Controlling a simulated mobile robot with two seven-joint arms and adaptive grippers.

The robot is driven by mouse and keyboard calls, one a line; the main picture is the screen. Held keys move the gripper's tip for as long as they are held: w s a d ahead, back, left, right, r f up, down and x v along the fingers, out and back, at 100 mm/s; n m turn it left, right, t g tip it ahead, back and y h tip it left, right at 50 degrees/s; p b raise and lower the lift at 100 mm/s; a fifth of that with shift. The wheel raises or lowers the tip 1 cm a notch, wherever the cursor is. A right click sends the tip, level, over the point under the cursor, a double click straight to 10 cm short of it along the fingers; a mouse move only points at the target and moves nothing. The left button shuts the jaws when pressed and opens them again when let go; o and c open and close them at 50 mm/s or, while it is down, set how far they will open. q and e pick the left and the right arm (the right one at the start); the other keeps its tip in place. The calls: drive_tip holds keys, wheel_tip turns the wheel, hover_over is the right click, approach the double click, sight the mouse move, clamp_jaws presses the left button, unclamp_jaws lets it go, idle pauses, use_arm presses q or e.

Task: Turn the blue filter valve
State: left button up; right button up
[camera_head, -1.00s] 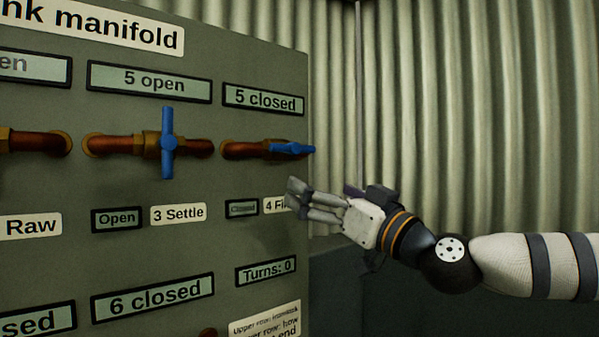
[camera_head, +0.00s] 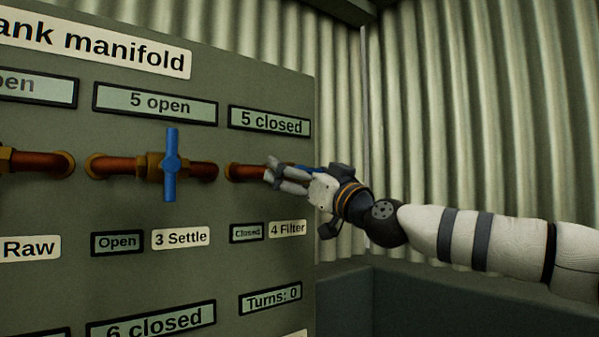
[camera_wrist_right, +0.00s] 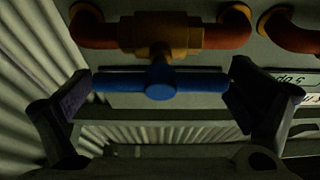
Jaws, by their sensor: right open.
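The blue filter valve handle (camera_wrist_right: 160,82) lies crosswise between the two open fingers of my right gripper (camera_wrist_right: 160,105) in the right wrist view. Its bar runs in line with the copper pipe behind it, and its ends come close to both fingers; I cannot tell whether they touch. In the head view my right gripper (camera_head: 280,176) covers most of this handle. The label "4 Filter" (camera_head: 287,229) is below it, with a small "Closed" display (camera_head: 246,233) beside it. My left gripper is not in view.
The settle valve (camera_head: 171,165) has an upright blue handle to the left, labelled "3 Settle" (camera_head: 181,237) and "Open". Displays read "5 closed" (camera_head: 269,121) and "Turns: 0" (camera_head: 271,298). The panel's right edge is near my gripper, with a corrugated wall (camera_head: 480,120) beyond.

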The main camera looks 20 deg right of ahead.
drive_tip(key=c, duration=0.9)
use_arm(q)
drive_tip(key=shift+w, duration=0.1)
